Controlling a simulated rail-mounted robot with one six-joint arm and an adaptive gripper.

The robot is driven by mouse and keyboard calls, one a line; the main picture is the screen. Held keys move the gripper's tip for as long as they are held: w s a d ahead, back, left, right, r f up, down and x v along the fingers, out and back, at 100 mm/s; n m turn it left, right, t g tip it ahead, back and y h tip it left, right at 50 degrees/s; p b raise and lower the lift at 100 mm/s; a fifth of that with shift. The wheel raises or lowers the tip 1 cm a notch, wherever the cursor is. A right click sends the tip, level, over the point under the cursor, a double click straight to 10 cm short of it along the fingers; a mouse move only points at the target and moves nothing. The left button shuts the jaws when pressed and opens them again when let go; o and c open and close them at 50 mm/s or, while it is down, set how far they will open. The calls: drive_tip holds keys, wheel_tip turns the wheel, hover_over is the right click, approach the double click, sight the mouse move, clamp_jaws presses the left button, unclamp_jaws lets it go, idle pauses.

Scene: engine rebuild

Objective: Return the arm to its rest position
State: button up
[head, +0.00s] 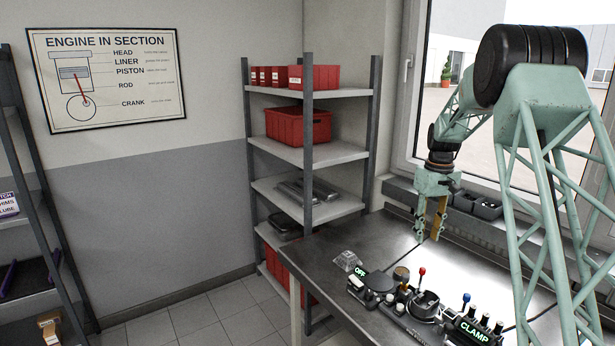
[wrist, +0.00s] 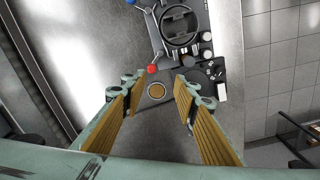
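My gripper (head: 431,219) hangs from my green arm above the metal workbench (head: 322,252), pointing down. In the wrist view its two wood-coloured finger pads (wrist: 156,125) are spread apart with a clear gap between them. Nothing is held between them. A round brown-topped piece (wrist: 157,91) on the bench fixture shows beyond the gap, well below the fingers. My arm bends down from the upper right of the head view, in front of the window.
The black fixture (head: 424,305) carries red and blue knobs and lit OFF and CLAMP signs. A shelf (head: 340,153) with red boxes stands behind. The bench's left part is bare.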

drive_tip(key=s+a+r+t+b, duration=0.1)
drive_tip(key=s+a+r+b, duration=0.1)
drive_tip(key=s+a+r, duration=0.6)
drive_tip(key=s+a+r+m+b, duration=0.1)
drive_tip(key=s+r, duration=0.4)
drive_tip(key=s, duration=0.6)
drive_tip(key=s+a+r+t+b, duration=0.1)
drive_tip(key=s+a+r+b, duration=0.1)
drive_tip(key=s+a+r, duration=0.6)
drive_tip(key=s+a+f+b, duration=0.1)
drive_tip(key=s+f, duration=0.1)
drive_tip(key=s, duration=1)
drive_tip(key=s+a+f+m+t+b, duration=0.1)
drive_tip(key=s+f, duration=0.2)
drive_tip(key=s, duration=0.9)
drive_tip(key=s+a+f+b, duration=0.1)
drive_tip(key=s+f+b, duration=0.1)
drive_tip(key=s, duration=1.1)
drive_tip(key=shift+a+f+t, duration=0.35)
drive_tip(key=shift+f+t, duration=0.05)
drive_tip(key=shift+f, duration=0.1)
